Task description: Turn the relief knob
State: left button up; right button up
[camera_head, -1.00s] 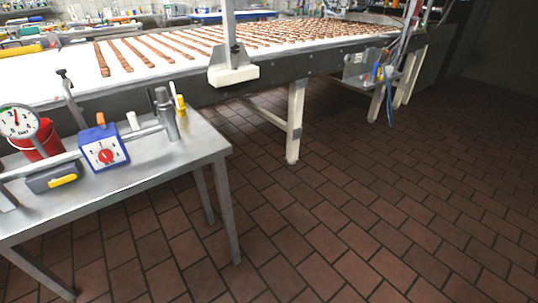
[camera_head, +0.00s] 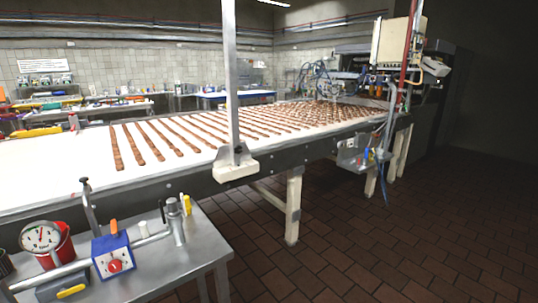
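A blue box (camera_head: 112,257) with a white face and a round red knob (camera_head: 115,266) stands on a metal side table at the lower left. An orange piece (camera_head: 114,227) sticks up from its top. I cannot tell whether this red knob is the relief knob. A round dial gauge (camera_head: 40,237) stands to its left, in front of a red bucket (camera_head: 64,243). A grey pipe (camera_head: 150,240) runs beside the box to an upright cylinder (camera_head: 174,217). Neither of my grippers shows in the view.
The metal table (camera_head: 205,248) stands against a long conveyor (camera_head: 60,175) carrying rows of brown bars (camera_head: 150,143). A grey post (camera_head: 231,80) rises from the conveyor's near edge. The brown tiled floor (camera_head: 370,240) is clear at the right. A yellow-handled item (camera_head: 71,291) lies below the blue box.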

aim_at(115, 266)
jog(key=u, duration=1.1)
